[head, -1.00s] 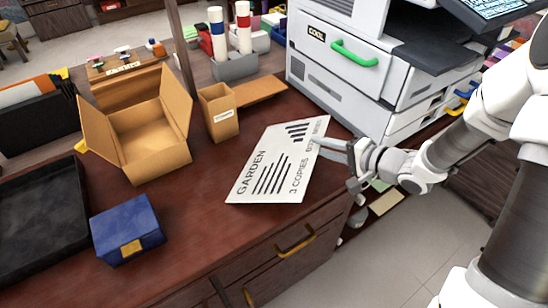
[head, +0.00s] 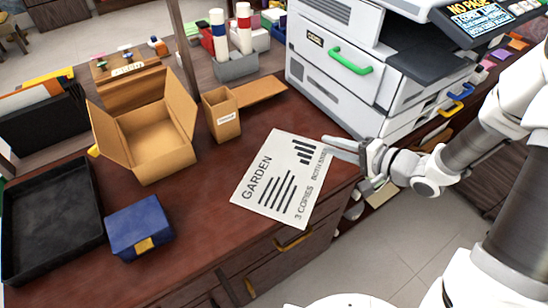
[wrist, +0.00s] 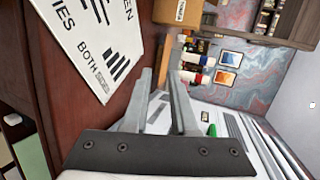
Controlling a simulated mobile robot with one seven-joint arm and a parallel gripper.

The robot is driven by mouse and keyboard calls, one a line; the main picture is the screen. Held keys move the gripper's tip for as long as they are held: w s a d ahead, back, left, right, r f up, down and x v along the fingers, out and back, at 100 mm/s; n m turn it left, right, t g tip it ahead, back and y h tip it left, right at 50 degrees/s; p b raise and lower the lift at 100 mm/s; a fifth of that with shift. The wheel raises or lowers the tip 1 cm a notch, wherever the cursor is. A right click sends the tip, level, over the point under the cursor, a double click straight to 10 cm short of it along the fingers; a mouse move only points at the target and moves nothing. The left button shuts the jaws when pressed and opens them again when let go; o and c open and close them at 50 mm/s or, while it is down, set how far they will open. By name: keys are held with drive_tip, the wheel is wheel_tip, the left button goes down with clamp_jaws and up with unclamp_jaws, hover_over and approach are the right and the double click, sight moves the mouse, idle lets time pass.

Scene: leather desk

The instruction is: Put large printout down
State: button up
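The large printout (head: 280,180), a white sheet reading GARDEN and 3 COPIES with black bars, lies face up and looks flat on the dark red desk (head: 190,225), near its right edge. It also shows at the upper left of the wrist view (wrist: 95,35). My gripper (head: 326,146) is at the sheet's right corner, its fingertips close beside or just over that edge in the head view. In the wrist view the fingers (wrist: 160,72) stand apart with a gap between them, and the sheet is left of them, not between them.
A printer (head: 345,60) with a green handle stands behind my gripper. An open cardboard box (head: 150,140), a small carton (head: 223,117), a blue box (head: 140,228) and a black tray (head: 50,225) occupy the desk's left part. Drawer handles (head: 292,240) protrude at the front.

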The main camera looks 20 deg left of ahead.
drive_tip(key=r+p, duration=0.1)
drive_tip(key=d+r+p, duration=0.1)
drive_tip(key=r+p, duration=0.2)
drive_tip(key=shift+s+d, duration=0.15)
drive_tip(key=shift+s, duration=0.25)
drive_tip(key=shift+f, duration=0.1)
